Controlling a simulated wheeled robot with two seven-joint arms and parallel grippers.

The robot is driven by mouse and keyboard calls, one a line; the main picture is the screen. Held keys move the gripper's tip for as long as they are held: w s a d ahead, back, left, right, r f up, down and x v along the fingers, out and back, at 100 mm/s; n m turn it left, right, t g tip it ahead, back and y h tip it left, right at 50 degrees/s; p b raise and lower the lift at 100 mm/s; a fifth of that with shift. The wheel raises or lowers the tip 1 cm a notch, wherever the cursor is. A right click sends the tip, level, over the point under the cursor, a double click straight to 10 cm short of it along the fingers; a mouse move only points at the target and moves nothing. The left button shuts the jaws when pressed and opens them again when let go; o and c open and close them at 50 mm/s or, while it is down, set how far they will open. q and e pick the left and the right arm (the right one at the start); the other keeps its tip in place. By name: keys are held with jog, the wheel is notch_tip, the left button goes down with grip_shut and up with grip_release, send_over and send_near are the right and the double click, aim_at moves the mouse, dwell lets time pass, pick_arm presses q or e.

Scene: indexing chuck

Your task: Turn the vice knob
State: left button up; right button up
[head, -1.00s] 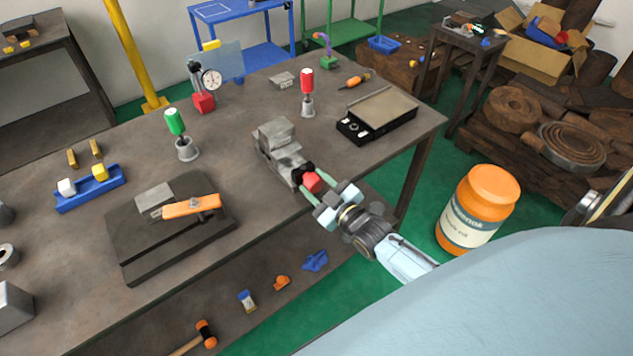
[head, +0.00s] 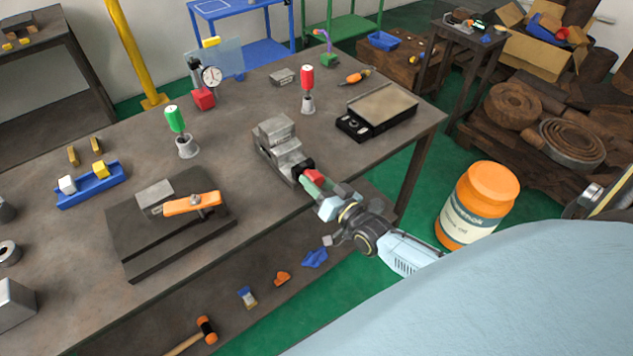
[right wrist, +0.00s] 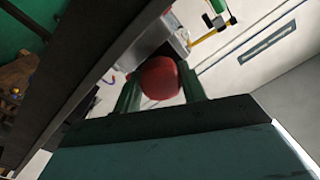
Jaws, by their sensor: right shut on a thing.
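The grey vice (head: 281,149) sits near the front edge of the table. Its red knob (head: 314,177) faces out over that edge, and part of it is hidden by my gripper. My right gripper (head: 313,184) is at the knob, its green fingers shut on it. In the right wrist view the red knob (right wrist: 160,78) sits between the two green fingers (right wrist: 160,92). The vice body behind it is only partly visible there. My left gripper is not in view.
A black-framed plate (head: 376,110) lies right of the vice. A dark plate with an orange clamp (head: 192,204) lies front left. A lower shelf holds small parts.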

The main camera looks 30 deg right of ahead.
jog(key=m+b, duration=0.1)
jog(key=m, duration=0.4)
jog(key=shift+m, duration=0.3)
jog(key=m+b, duration=0.2)
jog(key=m, duration=0.4)
jog(key=shift+a+m, duration=0.1)
jog(key=shift+m, duration=0.2)
jog(key=m+b, duration=0.1)
jog(key=m, duration=0.1)
jog(key=m+b, duration=0.1)
jog(key=m, duration=0.2)
jog(key=shift+f+m+t+h, duration=0.1)
jog(key=shift+m+t+h, duration=0.2)
jog(key=m+b, duration=0.2)
jog(key=m, duration=0.3)
jog(key=shift+m+h+b, duration=0.3)
jog(key=shift+m+b, duration=0.05)
jog(key=shift+m, duration=0.05)
jog(key=shift+r, duration=0.2)
jog(key=o, duration=1)
jog(key=shift+s, duration=0.1)
